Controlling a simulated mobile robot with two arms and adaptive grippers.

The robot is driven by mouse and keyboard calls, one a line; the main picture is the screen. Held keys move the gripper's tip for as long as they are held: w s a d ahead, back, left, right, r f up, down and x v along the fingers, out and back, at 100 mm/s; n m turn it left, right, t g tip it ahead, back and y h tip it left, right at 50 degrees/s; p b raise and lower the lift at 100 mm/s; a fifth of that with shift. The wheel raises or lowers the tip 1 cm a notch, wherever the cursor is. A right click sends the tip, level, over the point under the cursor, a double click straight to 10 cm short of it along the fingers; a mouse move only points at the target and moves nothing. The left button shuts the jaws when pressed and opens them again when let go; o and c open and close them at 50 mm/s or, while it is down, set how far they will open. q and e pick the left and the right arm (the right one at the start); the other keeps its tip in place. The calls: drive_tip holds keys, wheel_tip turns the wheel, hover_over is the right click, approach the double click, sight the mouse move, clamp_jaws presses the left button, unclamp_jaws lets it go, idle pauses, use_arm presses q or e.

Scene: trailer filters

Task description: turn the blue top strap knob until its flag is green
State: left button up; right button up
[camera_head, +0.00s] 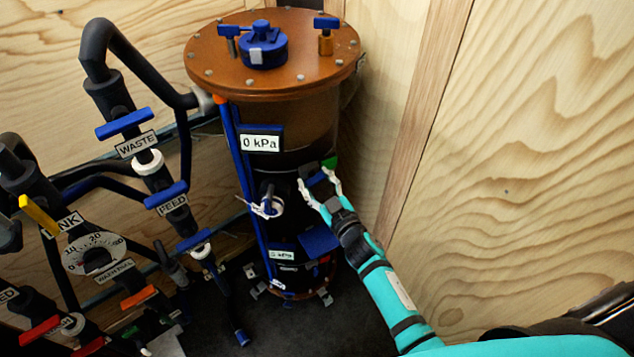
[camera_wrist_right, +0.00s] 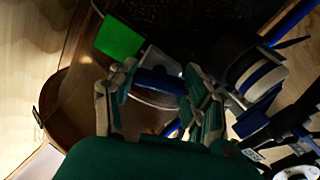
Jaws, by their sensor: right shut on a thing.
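The blue top strap knob (camera_head: 317,179) is on the right side of the dark filter tank (camera_head: 308,125), below its brown lid. In the right wrist view the knob (camera_wrist_right: 157,82) lies between my fingers. A green flag (camera_head: 329,163) stands just above the knob and shows bright green in the right wrist view (camera_wrist_right: 119,39). My right gripper (camera_head: 319,186) is shut on the knob, with a finger on each side of it. My left gripper is not in view.
A 0 kPa display (camera_head: 261,142) and a white-rimmed fitting (camera_head: 268,206) are left of the gripper. Pipes with a WASTE valve (camera_head: 125,124) and other handles fill the left. A wooden wall (camera_head: 530,130) stands close on the right.

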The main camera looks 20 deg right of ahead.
drive_tip(key=shift+n, duration=0.9)
drive_tip(key=o, duration=1.2)
drive_tip(key=s, duration=0.4)
drive_tip(key=s+d, duration=0.1)
drive_tip(key=s, duration=0.3)
drive_tip(key=s+d, duration=0.1)
drive_tip(key=s, duration=0.3)
drive_tip(key=shift+w, duration=0.1)
